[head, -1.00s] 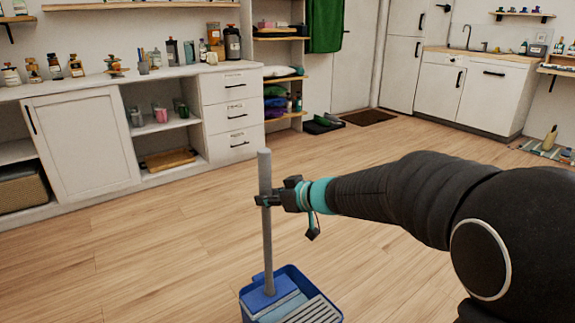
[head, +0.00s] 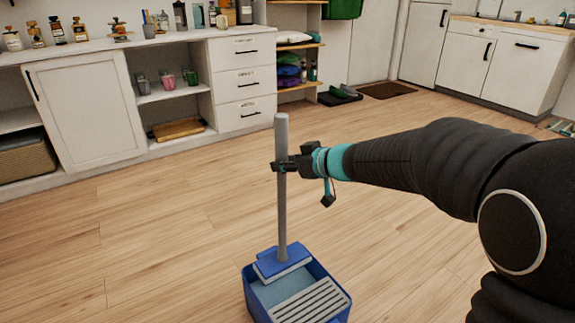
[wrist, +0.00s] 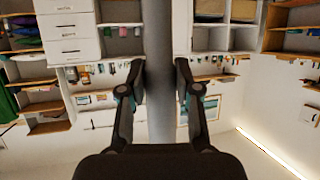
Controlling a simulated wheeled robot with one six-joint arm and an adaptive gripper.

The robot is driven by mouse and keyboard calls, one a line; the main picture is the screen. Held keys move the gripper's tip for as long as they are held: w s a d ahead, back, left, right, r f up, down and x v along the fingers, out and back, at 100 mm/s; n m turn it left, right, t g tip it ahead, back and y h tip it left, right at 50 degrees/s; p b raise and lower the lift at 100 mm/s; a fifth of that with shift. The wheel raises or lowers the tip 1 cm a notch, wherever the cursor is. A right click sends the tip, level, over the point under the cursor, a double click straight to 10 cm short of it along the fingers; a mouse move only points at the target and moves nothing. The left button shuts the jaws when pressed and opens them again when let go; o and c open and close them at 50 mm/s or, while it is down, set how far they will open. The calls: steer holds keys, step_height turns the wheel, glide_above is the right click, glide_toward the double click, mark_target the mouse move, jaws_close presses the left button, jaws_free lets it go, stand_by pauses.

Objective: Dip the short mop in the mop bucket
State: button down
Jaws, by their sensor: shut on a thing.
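The short mop has a grey pole (head: 282,215) and a flat blue head (head: 284,261) with a pale pad edge below it. My gripper (head: 282,166) is shut around the upper pole, which stands nearly upright. In the wrist view, the pole (wrist: 158,70) runs between the two fingers (wrist: 159,85). The blue mop bucket (head: 252,300) stands on the floor, with light blue water in its far part and a grey slatted wringer in its near part. The mop head is over the water side and overlaps the far rim. I cannot tell whether its pad touches the water.
The wooden floor (head: 150,245) around the bucket is clear. A long white cabinet (head: 85,110) with bottles on top and open shelves stands behind at the left. A dark mat (head: 388,90) and a white sink unit (head: 500,70) are at the back right.

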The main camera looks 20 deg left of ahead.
step_height(320, 180, down, 2)
steer(key=shift+f+b, duration=0.15)
steer(key=shift+b, duration=0.95)
steer(key=b, duration=0.2)
glide_above(285, 215)
step_height(285, 215, down, 5)
steer(key=shift+w+d, duration=0.1)
steer(key=shift+f, duration=4.9)
steer(key=shift+r+p, duration=0.1)
steer(key=shift+p, duration=0.25)
step_height(285, 215, up, 14)
steer(key=p, duration=1.4)
steer(key=shift+p, duration=0.3)
steer(key=shift+r, duration=1.5)
